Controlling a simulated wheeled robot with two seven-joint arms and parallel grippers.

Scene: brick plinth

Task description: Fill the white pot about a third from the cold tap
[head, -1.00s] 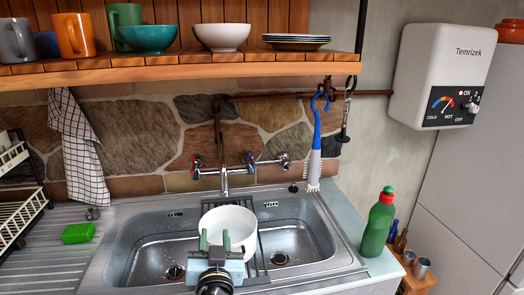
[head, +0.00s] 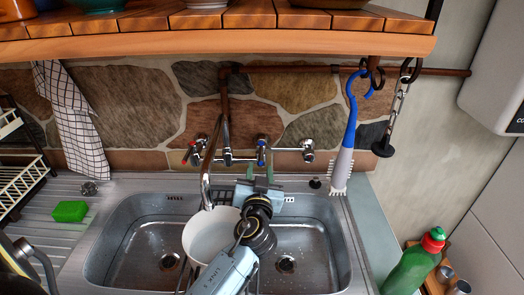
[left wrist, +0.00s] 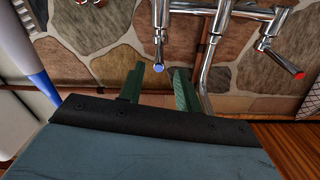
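The white pot (head: 203,240) stands upright over the divider of the double sink, below the end of the chrome spout (head: 206,180). My left arm hides its right side. Its inside shows plain white, and no water stream is visible. The cold tap (head: 262,150) has a blue mark and is on the wall mixer; it also shows in the left wrist view (left wrist: 158,62). My left gripper (head: 262,174) is just below and in front of the cold tap. Its green fingers (left wrist: 160,88) are apart with nothing between them. My right gripper is not in view.
The hot tap (head: 190,152) has a red mark, left of the spout. A blue-handled brush (head: 346,140) hangs right of the taps. A wooden shelf (head: 230,45) overhangs the wall. A green bottle (head: 412,268) stands at right, a green sponge (head: 70,211) at left.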

